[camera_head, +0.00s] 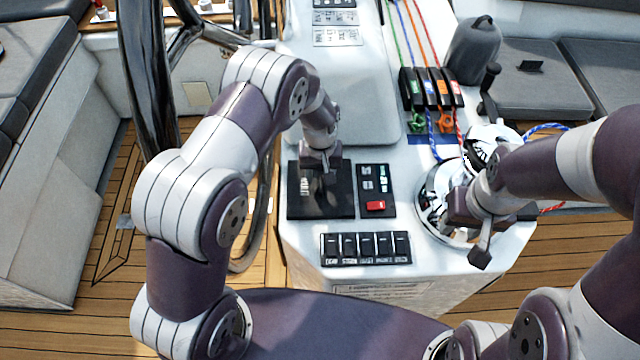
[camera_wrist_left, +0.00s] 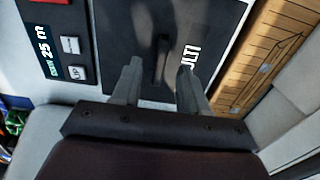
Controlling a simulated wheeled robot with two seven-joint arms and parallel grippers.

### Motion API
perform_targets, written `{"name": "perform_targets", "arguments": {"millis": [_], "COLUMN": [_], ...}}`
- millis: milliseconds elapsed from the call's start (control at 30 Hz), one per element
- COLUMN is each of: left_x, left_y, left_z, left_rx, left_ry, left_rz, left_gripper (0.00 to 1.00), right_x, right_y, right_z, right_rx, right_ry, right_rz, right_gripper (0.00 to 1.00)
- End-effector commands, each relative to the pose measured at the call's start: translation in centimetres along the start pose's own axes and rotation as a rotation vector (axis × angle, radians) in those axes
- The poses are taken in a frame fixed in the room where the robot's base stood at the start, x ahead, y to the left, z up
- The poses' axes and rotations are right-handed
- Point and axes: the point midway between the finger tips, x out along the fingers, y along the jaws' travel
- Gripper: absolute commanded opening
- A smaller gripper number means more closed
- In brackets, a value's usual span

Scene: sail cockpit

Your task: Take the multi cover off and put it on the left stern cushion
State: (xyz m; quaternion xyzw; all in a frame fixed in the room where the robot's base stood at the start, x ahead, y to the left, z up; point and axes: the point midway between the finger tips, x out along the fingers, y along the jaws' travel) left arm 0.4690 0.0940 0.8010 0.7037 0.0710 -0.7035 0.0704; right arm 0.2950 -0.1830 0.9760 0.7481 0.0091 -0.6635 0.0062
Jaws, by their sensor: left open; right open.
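The multi cover (camera_head: 302,206) is a dark square plate with white lettering, lying flat on the white console. In the left wrist view the cover (camera_wrist_left: 118,30) shows a raised dark handle (camera_wrist_left: 164,48) at its middle and part of the word "MULTI". My left gripper (camera_head: 322,172) is over the cover; in its wrist view the open fingers (camera_wrist_left: 162,72) stand on either side of the handle, with gaps visible. My right gripper (camera_head: 482,232) is open and empty beside the chrome winch. Grey cushions lie at the left (camera_head: 28,52) and upper right (camera_head: 535,85); I cannot tell which is the left stern cushion.
A switch panel with a red button (camera_head: 375,206) sits right of the cover. A row of black switches (camera_head: 366,246) lies in front. The chrome winch (camera_head: 432,205), rope clutches (camera_head: 430,90), a grey canister (camera_head: 474,50) and the dark steering wheel (camera_head: 145,75) stand nearby.

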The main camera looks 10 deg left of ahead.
Motion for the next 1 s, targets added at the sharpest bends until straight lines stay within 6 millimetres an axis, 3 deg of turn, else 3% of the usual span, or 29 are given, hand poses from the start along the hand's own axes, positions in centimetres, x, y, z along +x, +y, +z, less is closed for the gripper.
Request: {"name": "perform_targets", "arguments": {"millis": [133, 367, 433, 500, 533, 867, 1000], "left_x": [2.2, 2.6, 2.6, 2.6, 2.6, 2.4, 1.4], "left_y": [0.0, 0.0, 0.0, 0.0, 0.0, 0.0, 0.0], "left_z": [-0.1, -0.1, -0.1, -0.1, -0.1, -0.1, -0.2], "left_rx": [0.000, 0.000, 0.000, 0.000, 0.000, 0.000, 0.000], "left_ry": [0.001, 0.001, 0.001, 0.001, 0.001, 0.002, 0.003], "left_rz": [0.000, 0.000, 0.000, 0.001, 0.001, 0.001, 0.002], "left_gripper": [0.44, 0.44, 0.27, 0.05, 0.00, 0.00, 0.00], "right_x": [-0.3, -0.2, -0.2, -0.2, -0.2, -0.2, -0.1], "right_y": [0.0, 0.0, 0.0, 0.0, 0.0, 0.0, 0.0], "right_z": [0.0, 0.0, 0.0, 0.0, 0.0, 0.0, 0.0], "right_rx": [0.000, 0.000, 0.000, 0.000, 0.000, 0.000, 0.000], "right_ry": [0.000, 0.000, 0.000, 0.000, 0.000, 0.000, 0.000], "right_rz": [0.000, 0.000, 0.000, 0.000, 0.000, 0.000, 0.000], "right_gripper": [0.43, 0.43, 0.43, 0.43, 0.43, 0.43, 0.43]}}
